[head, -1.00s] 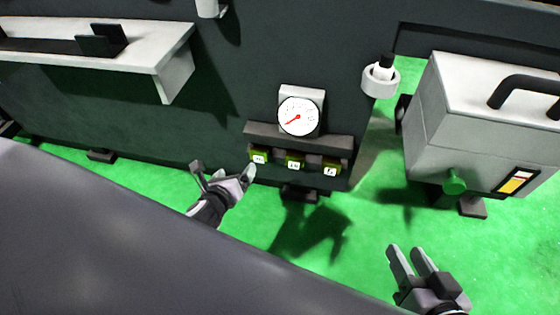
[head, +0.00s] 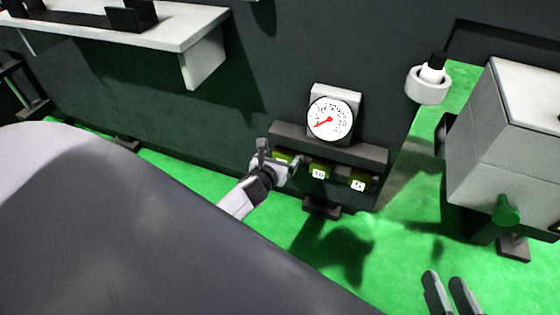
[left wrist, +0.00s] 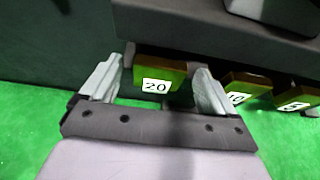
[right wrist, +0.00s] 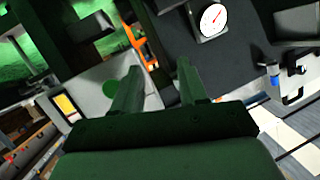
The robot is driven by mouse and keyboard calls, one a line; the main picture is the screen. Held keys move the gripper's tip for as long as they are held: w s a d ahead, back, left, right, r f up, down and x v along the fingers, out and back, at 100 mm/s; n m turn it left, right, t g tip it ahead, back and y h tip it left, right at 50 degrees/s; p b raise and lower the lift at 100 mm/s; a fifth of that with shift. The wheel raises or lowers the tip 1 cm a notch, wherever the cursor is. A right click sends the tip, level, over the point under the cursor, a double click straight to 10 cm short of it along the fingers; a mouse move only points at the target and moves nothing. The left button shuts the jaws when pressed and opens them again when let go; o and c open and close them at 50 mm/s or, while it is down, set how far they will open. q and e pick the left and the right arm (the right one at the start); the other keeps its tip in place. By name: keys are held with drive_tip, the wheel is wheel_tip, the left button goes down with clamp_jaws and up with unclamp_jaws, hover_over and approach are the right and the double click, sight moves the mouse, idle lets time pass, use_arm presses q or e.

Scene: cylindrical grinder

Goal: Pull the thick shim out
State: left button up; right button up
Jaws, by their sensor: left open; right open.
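The thick shim, the yellow-green block labelled 20 (left wrist: 154,86), sticks out under a dark ledge on the machine front. It is the leftmost of three labelled blocks and is partly covered by my left gripper in the head view (head: 283,156). My left gripper (left wrist: 160,70) is open, with one finger on each side of the 20 block; I cannot tell if they touch it. The middle block, labelled 10 (head: 319,170), and the right block, labelled 5 (head: 359,182), sit beside it. My right gripper (head: 446,281) is open and empty at the lower right, away from the blocks.
A dial gauge (head: 330,119) stands above the ledge (head: 290,134). A grey box (head: 490,150) with a green knob (head: 505,211) stands at the right. A white shelf (head: 180,30) juts out at the upper left.

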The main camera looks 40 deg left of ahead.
use_arm(q)
drive_tip(key=shift+w, duration=0.15)
use_arm(e)
drive_tip(key=shift+d+r, duration=0.1)
use_arm(q)
drive_tip(key=shift+c, duration=0.3)
drive_tip(key=c, duration=1.5)
drive_tip(key=shift+o, duration=0.2)
drive_tip(key=shift+s+d+f+p, duration=0.1)
drive_tip(key=shift+s+d+p, duration=0.15)
drive_tip(key=shift+s, duration=0.65)
drive_tip(key=shift+s+d+p, duration=0.15)
drive_tip(key=shift+s+p, duration=0.15)
drive_tip(key=shift+s, duration=0.6)
drive_tip(key=shift+s+d+f+p, duration=0.1)
drive_tip(key=shift+s+d+p, duration=0.15)
drive_tip(key=shift+s, duration=0.65)
use_arm(e)
drive_tip(key=shift+w+a+m, duration=0.25)
drive_tip(key=shift+a+m, duration=0.05)
drive_tip(key=shift+a, duration=0.3)
use_arm(q)
drive_tip(key=o, duration=1.5)
drive_tip(key=shift+r, duration=0.1)
use_arm(e)
drive_tip(key=shift+s+r, duration=0.1)
use_arm(q)
drive_tip(key=shift+r, duration=0.1)
